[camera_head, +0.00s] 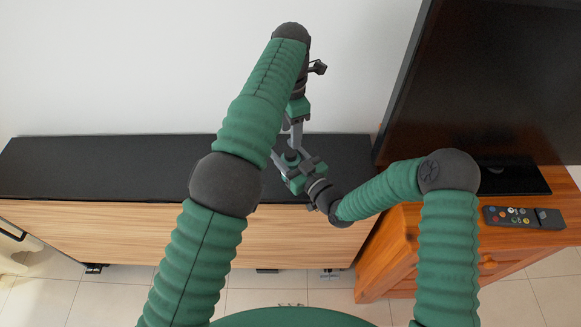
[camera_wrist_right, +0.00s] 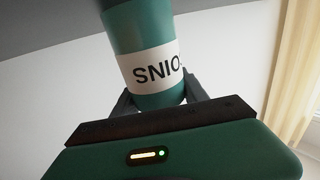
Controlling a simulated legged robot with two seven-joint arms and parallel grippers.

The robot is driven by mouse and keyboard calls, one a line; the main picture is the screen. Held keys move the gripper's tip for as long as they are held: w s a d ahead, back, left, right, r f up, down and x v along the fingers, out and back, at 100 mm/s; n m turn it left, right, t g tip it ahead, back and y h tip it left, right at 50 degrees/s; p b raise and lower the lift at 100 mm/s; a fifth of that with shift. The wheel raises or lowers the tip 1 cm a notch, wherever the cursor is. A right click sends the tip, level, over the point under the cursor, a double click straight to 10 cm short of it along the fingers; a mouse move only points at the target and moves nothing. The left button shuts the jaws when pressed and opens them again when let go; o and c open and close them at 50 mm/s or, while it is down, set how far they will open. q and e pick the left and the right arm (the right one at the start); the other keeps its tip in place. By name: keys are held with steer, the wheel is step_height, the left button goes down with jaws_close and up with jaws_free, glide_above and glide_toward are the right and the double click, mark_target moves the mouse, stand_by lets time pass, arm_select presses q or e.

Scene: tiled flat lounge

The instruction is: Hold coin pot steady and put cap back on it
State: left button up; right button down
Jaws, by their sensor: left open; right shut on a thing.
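The coin pot (camera_wrist_right: 140,32) is a green cylinder with a white label, whose lettering "SNIO" shows upside down in the right wrist view. My right gripper (camera_wrist_right: 158,100) is shut on it, one finger on each side. In the head view the pot's green top (camera_head: 290,156) shows small over the black cabinet top, partly hidden by my grippers. My left gripper (camera_head: 291,132) points down just above the pot, its fingers open. A small grey shape sits between and below these fingers. I cannot tell whether it is the cap, or whether it touches the pot.
The long low cabinet (camera_head: 90,165) has a bare black top to the left. At right a dark television (camera_head: 490,80) stands on an orange wooden cabinet (camera_head: 400,235), with a remote control (camera_head: 522,217) in front. A white wall is close behind.

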mark_target(291, 152)
arm_select(q)
step_height(291, 152, down, 8)
steer(key=shift+r, duration=0.15)
stand_by(0.3)
jaws_close()
stand_by(0.4)
steer(key=m, duration=0.3)
jaws_free()
